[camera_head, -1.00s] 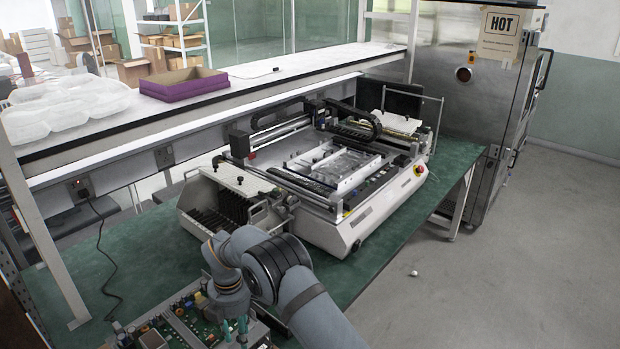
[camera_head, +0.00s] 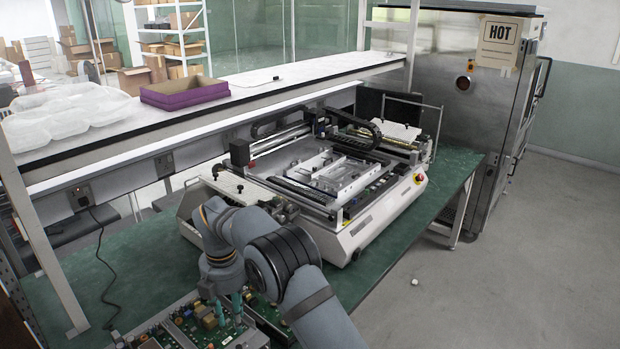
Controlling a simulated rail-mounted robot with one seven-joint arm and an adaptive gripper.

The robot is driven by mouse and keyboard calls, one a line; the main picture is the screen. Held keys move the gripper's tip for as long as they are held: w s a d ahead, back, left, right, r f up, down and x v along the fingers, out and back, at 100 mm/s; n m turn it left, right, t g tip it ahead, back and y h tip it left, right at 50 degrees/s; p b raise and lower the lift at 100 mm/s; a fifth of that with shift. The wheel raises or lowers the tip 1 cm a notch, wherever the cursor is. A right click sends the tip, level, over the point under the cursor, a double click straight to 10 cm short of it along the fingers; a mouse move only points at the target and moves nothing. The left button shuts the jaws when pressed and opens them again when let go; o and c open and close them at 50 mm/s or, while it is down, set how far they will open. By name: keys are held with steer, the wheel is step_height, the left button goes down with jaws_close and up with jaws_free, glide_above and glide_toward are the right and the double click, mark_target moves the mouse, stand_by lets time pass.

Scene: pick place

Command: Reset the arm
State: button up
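My arm enters from the bottom of the view and bends down at the wrist over the green bench. My gripper (camera_head: 228,308) points downward, with two teal fingers that stand apart. I see nothing held between them. Below and around the fingers is a green circuit board assembly (camera_head: 180,328) with many small components. It is partly cut off by the frame's bottom edge and partly covered by my arm. Whether the fingertips touch the board cannot be told.
A white pick-and-place machine (camera_head: 345,215) stands on the green bench (camera_head: 125,262) just beyond my arm. A shelf (camera_head: 270,82) above holds a purple tray (camera_head: 185,98) and clear plastic packs (camera_head: 65,118). A steel oven (camera_head: 470,120) stands at right.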

mark_target(240, 346)
step_height(240, 346, down, 10)
steer(key=shift+s+f, duration=0.1)
steer(key=shift+f, duration=0.1)
steer(key=shift+f+m, duration=0.2)
steer(key=shift+m, duration=0.3)
steer(key=shift+m+b, duration=0.4)
steer(key=shift+m, duration=0.3)
steer(key=m+b, duration=0.1)
steer(key=m, duration=0.3)
steer(key=m+b, duration=0.1)
steer(key=m, duration=0.4)
steer(key=m+b, duration=0.2)
steer(key=m, duration=0.5)
steer(key=m+b, duration=0.1)
steer(key=m, duration=0.4)
steer(key=shift+r+m, duration=0.1)
steer(key=shift+m, duration=0.3)
steer(key=shift+d, duration=0.1)
